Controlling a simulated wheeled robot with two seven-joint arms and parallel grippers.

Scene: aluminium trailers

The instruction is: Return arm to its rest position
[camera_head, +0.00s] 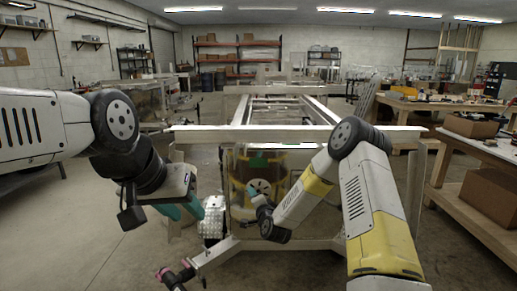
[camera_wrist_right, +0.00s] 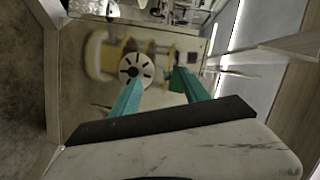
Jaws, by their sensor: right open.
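My left arm comes in from the left in the head view. A blurred yellow-and-white shape with a round slotted disc shows beyond the fingers.
The aluminium trailer frame (camera_head: 232,134) stands straight ahead, close to both arms, with its hitch bar (camera_head: 215,256) reaching toward me. A workbench (camera_head: 468,200) with boxes stands on the right. Orange-framed shelves (camera_head: 238,58) stand at the back. The floor at lower left is clear.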

